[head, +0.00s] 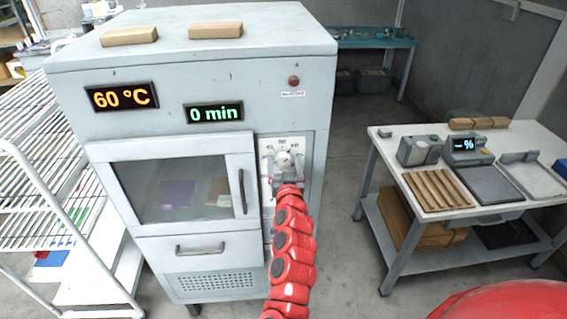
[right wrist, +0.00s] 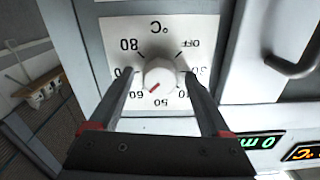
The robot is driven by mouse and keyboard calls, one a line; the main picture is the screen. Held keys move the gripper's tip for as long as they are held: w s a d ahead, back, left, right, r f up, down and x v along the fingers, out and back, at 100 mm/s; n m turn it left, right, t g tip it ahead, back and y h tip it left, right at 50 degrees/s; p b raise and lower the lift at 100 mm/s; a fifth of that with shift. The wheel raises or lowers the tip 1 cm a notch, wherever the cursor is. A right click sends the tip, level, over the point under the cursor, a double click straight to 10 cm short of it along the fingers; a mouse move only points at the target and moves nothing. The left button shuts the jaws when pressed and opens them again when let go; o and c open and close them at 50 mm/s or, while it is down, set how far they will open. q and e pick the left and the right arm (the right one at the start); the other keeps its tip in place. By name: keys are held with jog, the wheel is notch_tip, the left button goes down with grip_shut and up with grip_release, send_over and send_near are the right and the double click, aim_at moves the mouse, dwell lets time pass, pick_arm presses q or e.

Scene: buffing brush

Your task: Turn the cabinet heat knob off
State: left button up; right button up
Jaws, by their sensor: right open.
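The heat knob (right wrist: 160,77) is a round white dial on a white plate (right wrist: 150,20) on the cabinet front. Its red mark points at 60 on the scale; OFF is at the upper right of the dial in the right wrist view. My right gripper (right wrist: 159,75) is open, with one finger on each side of the knob; I cannot tell whether they touch it. In the head view the right gripper (head: 283,168) partly covers the knob panel. The grey cabinet (head: 200,75) shows 60 °C on its temperature display (head: 121,97). My left gripper is out of view.
The cabinet door handle (head: 242,191) stands out left of the knob panel. A timer display (head: 214,113) reads 0 min. A white wire rack (head: 60,180) stands close on the left. A workbench (head: 400,170) with a scale and wooden pieces stands right, with clear floor between.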

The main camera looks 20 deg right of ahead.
grip_shut()
